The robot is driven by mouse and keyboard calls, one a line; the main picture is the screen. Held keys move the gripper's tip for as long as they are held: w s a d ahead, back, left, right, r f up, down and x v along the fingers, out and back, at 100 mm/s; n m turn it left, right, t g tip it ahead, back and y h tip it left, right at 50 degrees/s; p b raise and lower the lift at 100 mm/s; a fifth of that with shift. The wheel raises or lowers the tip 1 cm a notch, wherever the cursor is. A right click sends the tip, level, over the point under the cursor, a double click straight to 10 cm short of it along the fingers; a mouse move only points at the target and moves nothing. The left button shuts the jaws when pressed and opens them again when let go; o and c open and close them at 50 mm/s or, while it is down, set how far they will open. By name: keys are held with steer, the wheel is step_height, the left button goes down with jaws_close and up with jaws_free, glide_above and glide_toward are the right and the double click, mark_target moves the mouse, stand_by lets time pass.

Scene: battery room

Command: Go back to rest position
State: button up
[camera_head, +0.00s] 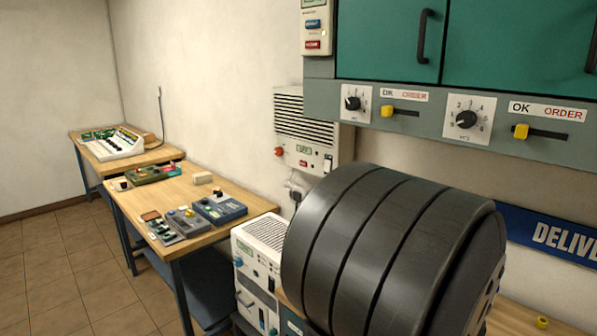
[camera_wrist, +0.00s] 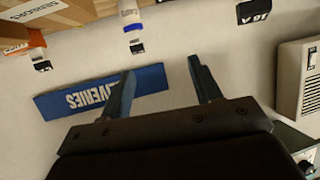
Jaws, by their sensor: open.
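My gripper (camera_wrist: 162,68) shows in the wrist view with its two dark fingers spread apart and nothing between them. Behind the fingers is the pale wall with a blue sign (camera_wrist: 100,90), whose lettering appears upside down in this view. The fingers overlap part of the sign in the picture; I cannot tell how far they are from the wall. In the head view the gripper itself does not show. The same blue sign (camera_head: 550,235) is at the right there, partly hidden by my dark arm link.
Green cabinets (camera_head: 520,45) with dials and yellow sliders hang at upper right. A vented wall unit (camera_head: 305,130) sits left of them. Wooden benches (camera_head: 150,195) with devices stand at left. A white device (camera_head: 258,265) stands low near my arm. The tiled floor (camera_head: 60,270) is clear.

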steer(key=s+f+m+g+h, duration=0.1)
steer(key=s+f+m+h, duration=0.1)
steer(key=s, duration=0.4)
steer(key=shift+s+d+f+g, duration=0.15)
steer(key=shift+f+g, duration=0.15)
steer(key=shift+f, duration=0.3)
